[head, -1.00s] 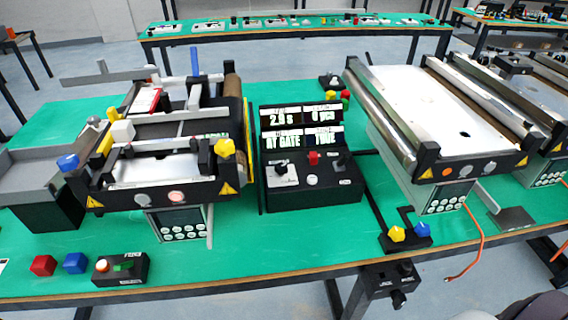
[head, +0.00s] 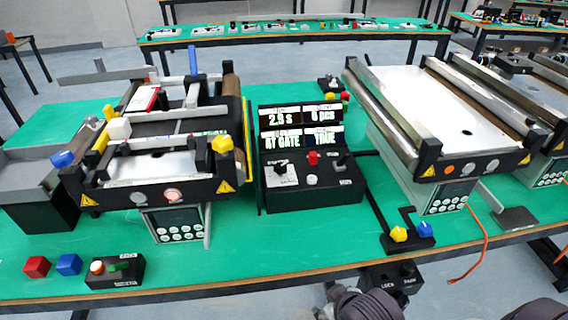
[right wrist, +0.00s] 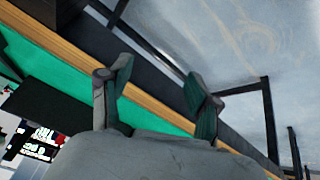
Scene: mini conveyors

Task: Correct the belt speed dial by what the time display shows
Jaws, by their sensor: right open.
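The time display (head: 283,118) stands on the black control box (head: 315,198) in the middle of the table and reads about 2.9 s; its last digit is blurred. A black knob (head: 281,169) on a white plate sits at the box's left, probably the speed dial; its label and setting are too small to read. My right gripper (head: 328,300) is low at the bottom edge of the head view, in front of the table and well apart from the box. In the right wrist view it (right wrist: 158,95) is open and empty beside the table edge. My left gripper is not in view.
A small button box (head: 115,272) and red and blue cubes lie at front left. A black lock box (head: 392,276) hangs under the table edge. The front middle tabletop is clear.

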